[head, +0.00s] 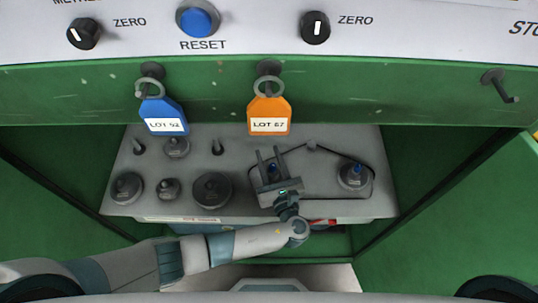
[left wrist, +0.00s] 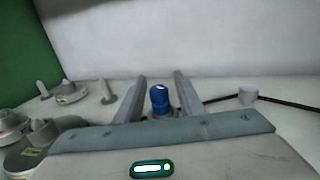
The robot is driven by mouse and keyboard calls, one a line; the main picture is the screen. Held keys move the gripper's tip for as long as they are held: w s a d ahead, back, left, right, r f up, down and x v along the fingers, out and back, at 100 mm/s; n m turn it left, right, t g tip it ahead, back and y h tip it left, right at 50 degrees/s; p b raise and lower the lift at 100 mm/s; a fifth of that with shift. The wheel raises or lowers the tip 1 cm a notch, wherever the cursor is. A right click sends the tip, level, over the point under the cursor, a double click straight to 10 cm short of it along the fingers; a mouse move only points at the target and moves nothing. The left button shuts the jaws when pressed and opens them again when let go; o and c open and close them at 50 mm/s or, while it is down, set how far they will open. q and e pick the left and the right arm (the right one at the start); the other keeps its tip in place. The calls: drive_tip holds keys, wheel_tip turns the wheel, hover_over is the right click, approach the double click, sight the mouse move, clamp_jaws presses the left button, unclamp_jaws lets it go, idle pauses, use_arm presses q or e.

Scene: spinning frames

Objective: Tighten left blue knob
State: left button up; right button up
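The left blue knob (left wrist: 159,98) stands upright between the two fingers of my left gripper (left wrist: 160,76) in the left wrist view. Gaps show on both sides of it, so the gripper is open around it and not clamped. In the head view my left gripper (head: 269,153) reaches over the left end of the belt, and only a little of the left blue knob (head: 273,168) shows between the fingers. A second blue knob (head: 357,168) sits on the right pulley, apart from the gripper. My right gripper is not in view.
The grey machine deck (head: 325,205) carries a dark belt (head: 345,153) and several grey pulleys and pegs at left. A blue tag (head: 164,117) and an orange tag (head: 269,106) hang from the green beam above. Green walls close in both sides.

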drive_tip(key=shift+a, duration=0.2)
use_arm(q)
clamp_jaws()
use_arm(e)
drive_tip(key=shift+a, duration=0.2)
